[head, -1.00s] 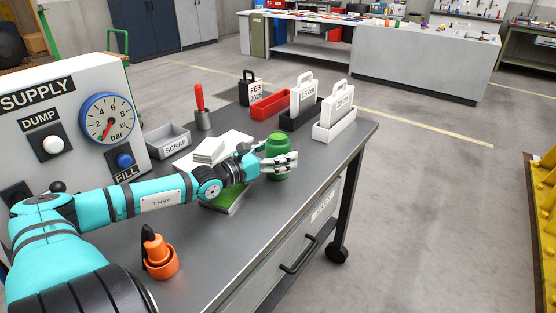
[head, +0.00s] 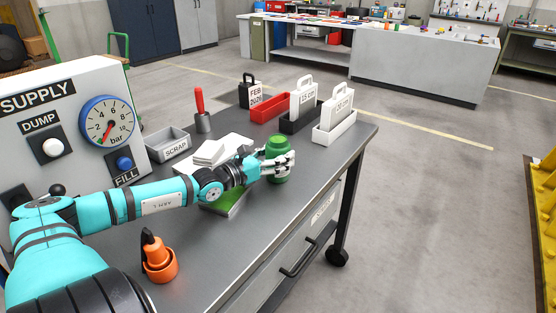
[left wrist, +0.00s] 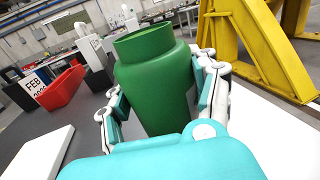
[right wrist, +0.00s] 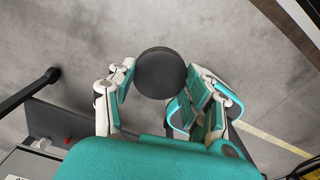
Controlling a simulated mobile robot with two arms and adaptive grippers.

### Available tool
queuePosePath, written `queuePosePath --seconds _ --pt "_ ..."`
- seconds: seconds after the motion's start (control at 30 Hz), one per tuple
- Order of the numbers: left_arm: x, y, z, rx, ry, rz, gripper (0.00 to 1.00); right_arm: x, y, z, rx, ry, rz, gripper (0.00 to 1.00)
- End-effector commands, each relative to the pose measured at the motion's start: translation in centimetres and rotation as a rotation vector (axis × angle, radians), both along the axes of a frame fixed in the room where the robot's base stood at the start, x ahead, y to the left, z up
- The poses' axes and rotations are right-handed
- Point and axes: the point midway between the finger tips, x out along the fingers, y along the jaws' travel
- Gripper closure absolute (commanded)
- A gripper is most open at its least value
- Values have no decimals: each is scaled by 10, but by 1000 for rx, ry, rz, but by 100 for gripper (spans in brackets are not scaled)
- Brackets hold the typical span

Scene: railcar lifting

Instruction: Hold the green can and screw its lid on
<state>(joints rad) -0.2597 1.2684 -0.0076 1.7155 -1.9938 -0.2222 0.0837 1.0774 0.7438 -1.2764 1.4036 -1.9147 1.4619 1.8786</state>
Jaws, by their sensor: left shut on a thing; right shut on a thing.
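The green can (head: 279,146) stands upright near the bench's right edge. In the left wrist view the can (left wrist: 155,85) has an open, lidless mouth. My left gripper (head: 278,166) is shut on the can's body, with fingers on both sides of it. In the right wrist view, a dark round disc, seemingly the lid (right wrist: 161,73), sits between the fingers of my right gripper (right wrist: 158,86), which is shut on it over the grey floor. My right gripper and the disc are outside the head view, apart from the can.
A supply panel (head: 60,125) stands at the left. An orange container (head: 160,262), scrap tray (head: 167,142), white stack (head: 209,153), red bin (head: 268,106) and white holder (head: 335,126) share the bench. Open floor (head: 430,210) lies to the right.

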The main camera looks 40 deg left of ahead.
Motion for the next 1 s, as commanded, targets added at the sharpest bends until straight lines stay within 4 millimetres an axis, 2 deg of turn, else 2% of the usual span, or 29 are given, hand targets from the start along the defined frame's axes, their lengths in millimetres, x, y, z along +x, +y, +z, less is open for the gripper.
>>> queuePosePath --seconds 0.27,0.47,0.57,0.77,1.0 --pt "0 0 2 1 -3 0 85 0 0 0 0 0 0 68" --pt "0 0 17 1 -3 0 85 0 0 5 0 0 0 68" --pt "0 -1 34 2 -3 -2 85 0 0 9 0 0 0 68" --pt "0 -1 85 1 -3 -2 85 0 0 22 0 0 0 68" --pt "0 0 141 -1 -8 -1 85 0 0 26 0 0 0 68"
